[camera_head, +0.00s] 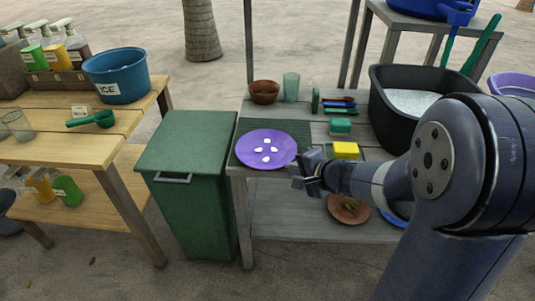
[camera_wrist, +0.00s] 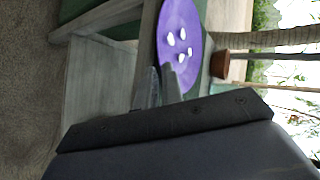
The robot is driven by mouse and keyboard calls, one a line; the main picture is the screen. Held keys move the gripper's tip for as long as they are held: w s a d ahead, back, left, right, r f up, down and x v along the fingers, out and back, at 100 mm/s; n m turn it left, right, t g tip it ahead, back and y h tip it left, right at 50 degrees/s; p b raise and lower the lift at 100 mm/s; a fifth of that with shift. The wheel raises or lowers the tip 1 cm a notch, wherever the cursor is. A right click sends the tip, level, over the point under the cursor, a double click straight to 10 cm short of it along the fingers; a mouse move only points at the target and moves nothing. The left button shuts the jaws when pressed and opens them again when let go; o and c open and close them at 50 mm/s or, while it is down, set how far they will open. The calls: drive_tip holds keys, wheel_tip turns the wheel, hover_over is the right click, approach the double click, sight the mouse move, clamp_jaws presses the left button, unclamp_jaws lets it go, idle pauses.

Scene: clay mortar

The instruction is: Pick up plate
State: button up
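The purple plate (camera_head: 250,143) lies on the dark green ridged mat on the grey table, beside the green bin. Several white pieces lie on it. In the wrist view the plate (camera_wrist: 180,14) is at the top centre, just beyond the fingertips. My gripper (camera_head: 304,170) is at the plate's right edge, near the table's front edge. In the wrist view my gripper's two fingers (camera_wrist: 160,76) stand a little apart, with a narrow gap between them at the rim. I cannot tell whether they touch the plate.
A yellow sponge (camera_head: 345,150) lies close to the right of my gripper. A brown bowl (camera_head: 265,91) and a glass (camera_head: 291,86) stand behind the plate. A black basin (camera_head: 384,113) is at the right. The green bin (camera_head: 190,150) stands left of the table.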

sight(281, 166)
drive_tip(key=shift+d+x, duration=0.2)
drive_tip(key=shift+x, duration=2.55)
drive_tip(key=shift+w, duration=0.2)
drive_tip(key=shift+r, duration=0.1)
clamp_jaws()
